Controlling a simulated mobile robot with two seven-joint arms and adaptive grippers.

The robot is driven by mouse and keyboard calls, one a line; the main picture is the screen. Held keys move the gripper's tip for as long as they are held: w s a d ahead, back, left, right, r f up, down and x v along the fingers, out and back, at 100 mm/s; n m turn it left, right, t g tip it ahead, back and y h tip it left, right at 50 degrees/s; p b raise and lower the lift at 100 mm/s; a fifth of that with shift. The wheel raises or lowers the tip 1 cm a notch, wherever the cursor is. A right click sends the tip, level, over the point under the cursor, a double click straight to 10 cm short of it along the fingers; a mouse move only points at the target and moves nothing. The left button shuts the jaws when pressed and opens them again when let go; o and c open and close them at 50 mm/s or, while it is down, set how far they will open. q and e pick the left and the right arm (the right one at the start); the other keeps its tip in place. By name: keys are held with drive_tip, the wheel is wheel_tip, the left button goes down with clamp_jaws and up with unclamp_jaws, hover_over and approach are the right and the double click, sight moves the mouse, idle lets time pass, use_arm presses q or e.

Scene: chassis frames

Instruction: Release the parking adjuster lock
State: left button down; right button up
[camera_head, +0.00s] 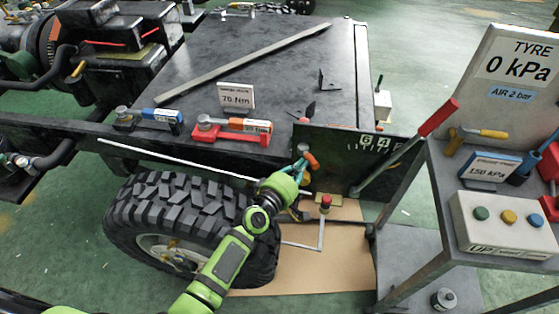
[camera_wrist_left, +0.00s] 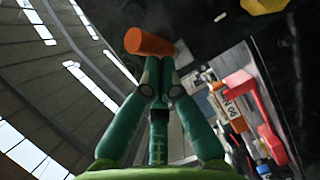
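A dark upright panel (camera_head: 345,148) stands at the chassis's near right corner, above the tyre's right side. A small orange cylindrical handle (camera_head: 312,161) shows at its left part, and it also shows in the left wrist view (camera_wrist_left: 146,42). I cannot read a label naming it as the lock. My left gripper (camera_head: 301,162) reaches up to this handle. In the left wrist view, its teal fingers (camera_wrist_left: 162,64) come together at the handle's end and look closed on it. The contact itself is partly hidden. My right gripper is not in view.
A long red-gripped lever (camera_head: 437,118) slants beside the panel. A red-topped knob (camera_head: 325,202) stands below it. A side bench with a button box (camera_head: 505,225) is at right. Red and blue tools (camera_head: 230,130) lie on the deck.

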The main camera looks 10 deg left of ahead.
sight(313, 168)
use_arm(q)
drive_tip(key=shift+w+d, duration=0.25)
drive_tip(key=shift+d, duration=0.7)
drive_tip(key=shift+w+d, duration=0.25)
drive_tip(key=shift+d, duration=0.65)
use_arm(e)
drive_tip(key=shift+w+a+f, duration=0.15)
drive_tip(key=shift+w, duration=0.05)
use_arm(q)
drive_tip(key=shift+w, duration=0.1)
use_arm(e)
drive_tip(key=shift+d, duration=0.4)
